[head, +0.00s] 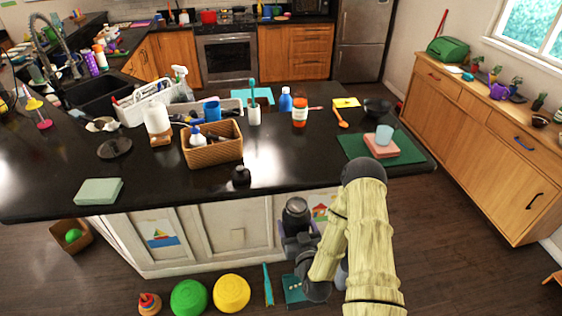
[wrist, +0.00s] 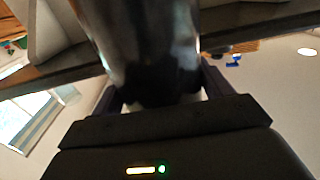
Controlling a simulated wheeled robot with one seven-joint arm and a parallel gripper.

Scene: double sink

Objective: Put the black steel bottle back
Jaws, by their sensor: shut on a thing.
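My gripper (wrist: 160,92) is shut on the black steel bottle (wrist: 145,45), which fills the upper middle of the wrist view as a dark, glossy cylinder with a finger on either side. In the head view the bottle (head: 297,208) shows as a dark cylinder with a greyish top, in front of the island's near side. My gripper (head: 298,228) is around its lower part there, and the fingers are partly hidden. I cannot tell whether the bottle touches the island. A smaller black bottle-like thing (head: 241,175) stands on the counter near its front edge.
The black island counter (head: 300,172) has a clear front strip. A wicker basket (head: 215,153) of bottles stands behind it. A green mat (head: 407,150) with pink blocks and a cup lies at right. Green (head: 189,297) and yellow (head: 231,293) round things are on the floor below.

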